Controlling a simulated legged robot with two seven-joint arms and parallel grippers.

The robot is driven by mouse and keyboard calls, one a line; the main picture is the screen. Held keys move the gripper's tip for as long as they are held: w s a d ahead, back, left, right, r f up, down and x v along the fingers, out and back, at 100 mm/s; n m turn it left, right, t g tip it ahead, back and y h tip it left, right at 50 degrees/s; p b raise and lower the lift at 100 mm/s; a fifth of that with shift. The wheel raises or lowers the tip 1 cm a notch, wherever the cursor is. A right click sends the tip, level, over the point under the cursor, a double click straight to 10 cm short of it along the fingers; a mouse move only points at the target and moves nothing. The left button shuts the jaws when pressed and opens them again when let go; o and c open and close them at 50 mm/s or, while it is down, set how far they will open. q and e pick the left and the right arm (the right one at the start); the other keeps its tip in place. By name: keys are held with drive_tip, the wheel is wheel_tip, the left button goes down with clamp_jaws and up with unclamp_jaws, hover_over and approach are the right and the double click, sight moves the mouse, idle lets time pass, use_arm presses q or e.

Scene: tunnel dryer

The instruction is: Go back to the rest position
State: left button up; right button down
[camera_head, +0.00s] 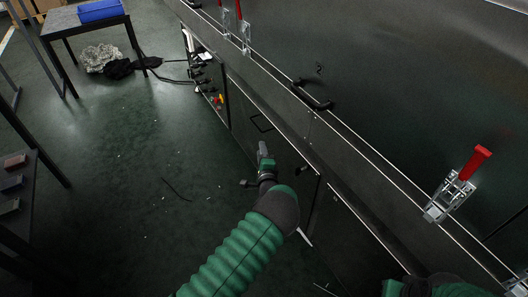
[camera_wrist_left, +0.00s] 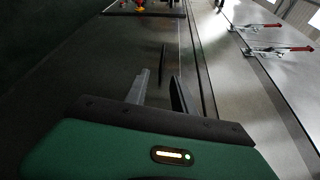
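My left arm reaches up from the bottom of the head view in a green ribbed sleeve. Its gripper (camera_head: 263,148) hangs in front of the dryer's dark lower side, with no object visible in it. In the left wrist view the two fingers of the left gripper (camera_wrist_left: 160,76) stand apart with an empty gap between them. Of my right arm only green and black parts show at the bottom edge of the head view; its gripper is out of view.
The dark tunnel dryer (camera_head: 400,75) fills the right side, with a black handle (camera_head: 312,96) and red-handled toggle clamps (camera_head: 458,184). A table with a blue bin (camera_head: 100,11) stands far left. A shelf with small blocks (camera_head: 12,183) is at left. Open floor (camera_head: 140,200) lies between.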

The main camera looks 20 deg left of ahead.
use_arm(q)
drive_tip(key=s+d+r+n+g+h, duration=0.25)
drive_tip(key=s+n+g, duration=0.2)
drive_tip(key=s, duration=0.85)
drive_tip(key=s+d+r+n+g+h, duration=0.25)
drive_tip(key=s+d+n+g, duration=0.2)
drive_tip(key=s, duration=0.85)
drive_tip(key=s+d+r+n+g+h, duration=0.25)
drive_tip(key=s+n, duration=0.25)
drive_tip(key=s, duration=0.8)
wheel_tip(320, 180, up, 35)
drive_tip(key=p, duration=3.6)
drive_tip(key=shift+d+f+g+h, duration=0.15)
drive_tip(key=shift+f+g+h, duration=0.05)
drive_tip(key=shift+g+h, duration=0.2)
